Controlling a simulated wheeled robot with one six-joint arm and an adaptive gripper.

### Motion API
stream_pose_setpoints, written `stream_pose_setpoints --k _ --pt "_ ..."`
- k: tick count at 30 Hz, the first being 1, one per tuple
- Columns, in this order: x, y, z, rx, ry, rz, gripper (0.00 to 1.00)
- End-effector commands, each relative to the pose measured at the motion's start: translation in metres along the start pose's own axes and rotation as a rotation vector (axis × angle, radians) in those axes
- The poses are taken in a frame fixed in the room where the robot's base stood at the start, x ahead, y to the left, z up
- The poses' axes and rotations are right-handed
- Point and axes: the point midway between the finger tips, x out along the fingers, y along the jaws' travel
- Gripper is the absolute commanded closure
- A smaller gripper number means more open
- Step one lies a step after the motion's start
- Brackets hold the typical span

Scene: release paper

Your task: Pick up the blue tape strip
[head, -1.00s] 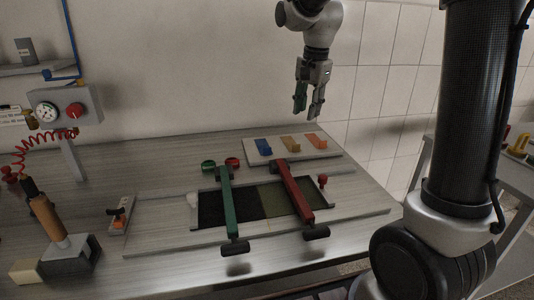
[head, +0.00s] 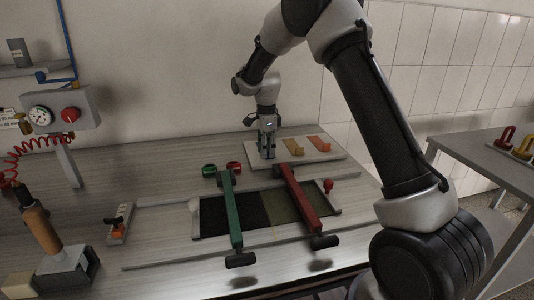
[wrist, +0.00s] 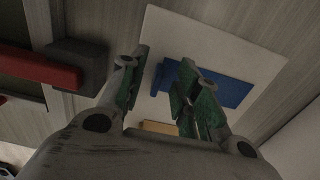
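The blue tape strip (wrist: 218,84) lies on a white board (wrist: 165,32), which also shows in the head view (head: 334,153). In the wrist view the strip shows between and beyond the fingertips of my gripper (wrist: 163,75), and one finger covers part of it. My gripper is open, with green pads on its fingers, and nothing is visibly held. In the head view my gripper (head: 267,150) points down over the left end of the board and hides the blue strip. I cannot tell whether the fingers touch the strip.
A tan strip (head: 293,146) and an orange strip (head: 319,143) lie to the right on the board. A green bar (head: 230,215) and a red bar (head: 299,200) cross the dark panel in front. Green and red rings (head: 209,170) sit just left of the board.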

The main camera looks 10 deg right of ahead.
Motion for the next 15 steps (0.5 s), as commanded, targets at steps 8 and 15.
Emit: stream_pose_setpoints --k 8,15 --pt "0.0165 0.0 -0.0003 0.0 -0.001 -0.001 0.68" --pt "0.0162 0.0 -0.0004 0.0 -0.001 -0.001 0.92"
